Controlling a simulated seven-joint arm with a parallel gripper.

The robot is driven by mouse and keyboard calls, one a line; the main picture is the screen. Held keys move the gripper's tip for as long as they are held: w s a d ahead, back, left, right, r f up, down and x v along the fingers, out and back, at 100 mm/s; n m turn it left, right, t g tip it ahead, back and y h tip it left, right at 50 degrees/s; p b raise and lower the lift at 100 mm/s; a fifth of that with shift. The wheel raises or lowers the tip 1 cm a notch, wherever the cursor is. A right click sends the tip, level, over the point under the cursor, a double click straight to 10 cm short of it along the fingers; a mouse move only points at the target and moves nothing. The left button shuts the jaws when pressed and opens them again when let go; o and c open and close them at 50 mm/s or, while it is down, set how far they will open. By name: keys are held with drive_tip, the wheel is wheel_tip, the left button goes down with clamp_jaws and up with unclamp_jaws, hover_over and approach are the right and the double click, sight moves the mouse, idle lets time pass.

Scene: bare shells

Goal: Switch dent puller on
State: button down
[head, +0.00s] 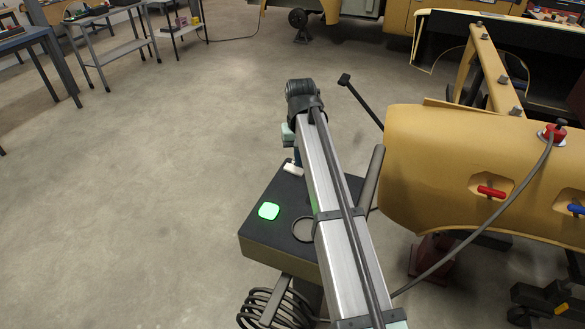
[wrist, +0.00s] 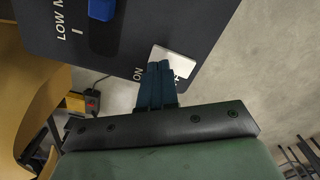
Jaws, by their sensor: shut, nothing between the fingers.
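The dent puller's unit appears to be the dark-topped box (head: 262,240) below my arm in the head view. Its dark panel (wrist: 120,60) fills the top of the wrist view, with "LOW" and "ON" lettering and a blue control (wrist: 102,9). A white switch plate (wrist: 175,60) sits by "ON"; in the head view a white piece (head: 293,169) shows at the box's far edge. My gripper (wrist: 159,66) is shut and empty, its fingertips over the plate's near-left edge. I cannot tell whether they touch it. A square on the top (head: 268,210) glows green.
A yellow body panel (head: 440,165) stands to the right, with a red fitting (head: 553,134) and a grey cable (head: 500,215). A thin dark bar (head: 361,101) rises behind the box. Coiled hose (head: 270,308) hangs in front.

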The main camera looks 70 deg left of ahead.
sight(300, 171)
wheel_tip(300, 171, up, 5)
drive_tip(key=shift+f, duration=0.1)
idle(0.6)
idle(0.4)
